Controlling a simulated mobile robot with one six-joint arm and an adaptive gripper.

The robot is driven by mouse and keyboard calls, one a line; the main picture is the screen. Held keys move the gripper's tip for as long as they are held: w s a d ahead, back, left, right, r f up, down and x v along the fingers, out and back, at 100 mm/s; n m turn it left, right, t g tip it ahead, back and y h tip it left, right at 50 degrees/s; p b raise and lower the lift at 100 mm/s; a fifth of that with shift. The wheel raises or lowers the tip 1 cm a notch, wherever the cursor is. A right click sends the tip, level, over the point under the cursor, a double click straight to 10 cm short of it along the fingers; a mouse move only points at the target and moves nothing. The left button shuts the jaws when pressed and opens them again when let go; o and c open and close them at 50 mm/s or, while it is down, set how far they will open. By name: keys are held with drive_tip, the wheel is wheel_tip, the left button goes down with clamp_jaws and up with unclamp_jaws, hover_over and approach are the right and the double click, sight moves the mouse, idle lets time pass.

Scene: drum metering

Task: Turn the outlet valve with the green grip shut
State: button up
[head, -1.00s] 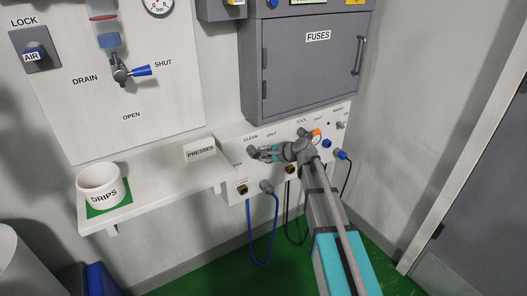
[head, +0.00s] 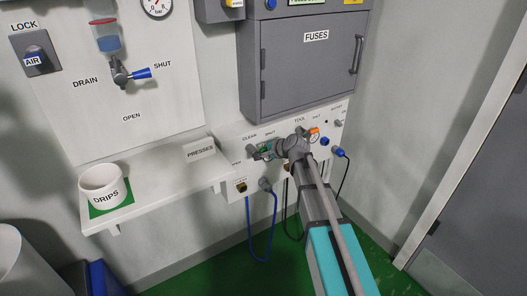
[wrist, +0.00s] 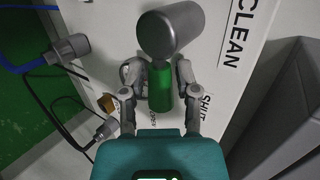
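The valve's green grip (wrist: 160,88) stands between the two fingers of my gripper (wrist: 160,75) in the wrist view. Its grey rounded body (wrist: 170,30) is just beyond the fingertips. The fingers are apart, one on each side of the grip, with narrow gaps that look clear; contact cannot be told for sure. The SHUT label (wrist: 203,110) is right of the grip. In the head view the valve's grey body (head: 252,152) is on the low wall panel under CLEAN, and my gripper (head: 268,148) reaches it from the right, hiding most of the grip.
A second valve with an orange grip (head: 313,132) is close right of my wrist, under TOOL. Blue and black hoses (head: 262,255) hang below the panel. A shelf (head: 160,185) with a white DRIPS cup (head: 103,186) is at left; the fuse box (head: 305,65) is above.

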drive_tip(key=o, duration=0.4)
drive_tip(key=shift+f, duration=0.1)
